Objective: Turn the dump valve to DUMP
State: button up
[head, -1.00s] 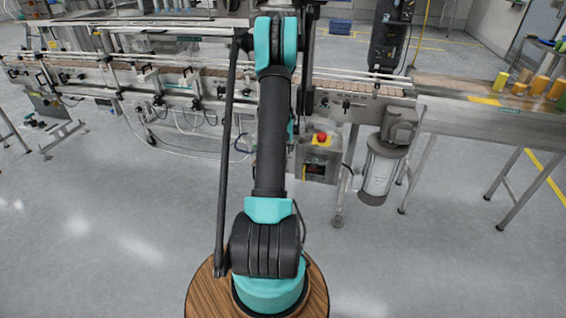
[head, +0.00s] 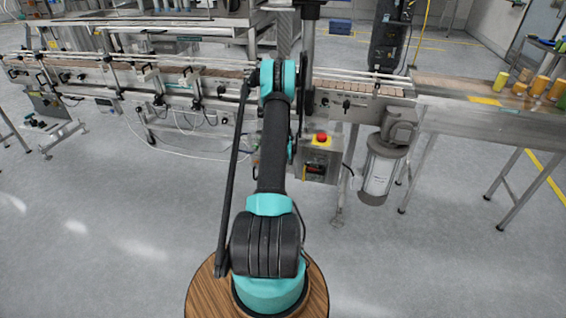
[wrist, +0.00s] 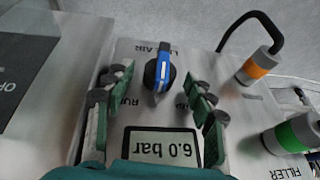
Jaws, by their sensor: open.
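My gripper (wrist: 157,78) is open, with one green finger on each side of the knob and gaps visible between. I cannot tell how far the fingertips are from the panel. In the head view, the valve and gripper are hidden behind my arm.
A display (wrist: 161,146) shows 6.0 bar upside down. An orange-banded fitting (wrist: 257,67) with a black hose and a green-banded fitting (wrist: 292,135) stand at the right. In the head view, a conveyor (head: 350,88) and a control box with a red button (head: 321,139) are near my arm.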

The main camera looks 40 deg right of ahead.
jog(key=shift+f, duration=0.1)
jog(key=shift+c, duration=0.3)
jog(key=c, duration=1.1)
jog(key=shift+w, duration=0.1)
jog(key=g, duration=0.1)
jog(key=h, duration=0.1)
jog(key=g+h, duration=0.1)
jog(key=shift+w+a+n+g, duration=0.3)
jog(key=shift+n, duration=0.1)
jog(key=shift+w+a+f+n+g+h, duration=0.15)
jog(key=shift+n+g+h, duration=0.1)
jog(key=shift+g+h, duration=0.65)
jog(key=shift+w+a+f+n+g+h, duration=0.15)
jog(key=shift+n+g+h, duration=0.1)
jog(key=shift+g+h, duration=0.65)
